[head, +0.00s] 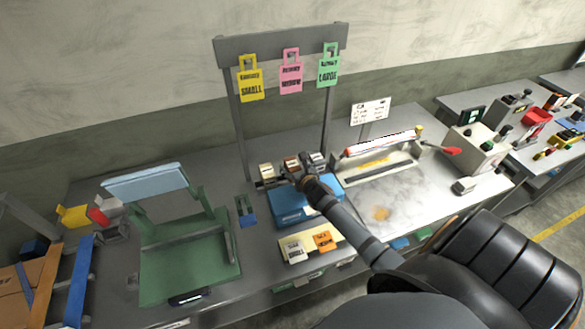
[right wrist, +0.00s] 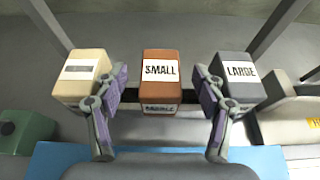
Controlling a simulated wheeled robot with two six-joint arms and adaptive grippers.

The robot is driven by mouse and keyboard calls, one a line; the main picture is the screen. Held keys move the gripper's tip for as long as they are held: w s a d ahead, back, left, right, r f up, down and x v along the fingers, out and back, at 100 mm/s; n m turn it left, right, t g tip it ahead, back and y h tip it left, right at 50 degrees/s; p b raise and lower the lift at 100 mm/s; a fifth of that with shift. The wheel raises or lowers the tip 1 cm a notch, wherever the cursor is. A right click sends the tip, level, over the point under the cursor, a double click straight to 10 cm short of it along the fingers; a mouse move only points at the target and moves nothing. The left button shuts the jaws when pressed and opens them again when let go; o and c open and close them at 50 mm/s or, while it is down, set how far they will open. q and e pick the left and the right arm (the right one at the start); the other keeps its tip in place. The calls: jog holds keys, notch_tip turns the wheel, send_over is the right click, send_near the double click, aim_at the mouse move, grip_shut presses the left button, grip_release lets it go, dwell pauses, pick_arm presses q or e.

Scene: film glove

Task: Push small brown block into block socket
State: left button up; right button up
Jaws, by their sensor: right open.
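The brown block (right wrist: 160,75), labelled SMALL on top, stands between a cream block (right wrist: 82,76) on the left and a grey block (right wrist: 238,78) labelled LARGE on the right. In the head view the brown block (head: 291,164) is in the same row behind the blue box (head: 289,213). My right gripper (right wrist: 165,100) is open, with one finger on each side of the brown block. It also shows in the head view (head: 306,180), over the blue box. I cannot make out the block socket; the underside of the blocks is hidden. My left gripper is not in view.
A grey frame (head: 283,43) with yellow, pink and green tags stands behind the blocks. A green stand (head: 185,255) is at the left, a sealing machine (head: 385,145) at the right. Cream and orange cards (head: 293,249) lie in front of the blue box.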

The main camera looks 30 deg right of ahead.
jog(key=shift+w+d+f, duration=0.15)
jog(key=shift+w+f, duration=0.15)
jog(key=shift+w, duration=0.25)
jog(key=shift+s+r, duration=0.1)
jog(key=shift+s, duration=0.1)
jog(key=c, duration=1.4)
jog(key=shift+o, duration=0.2)
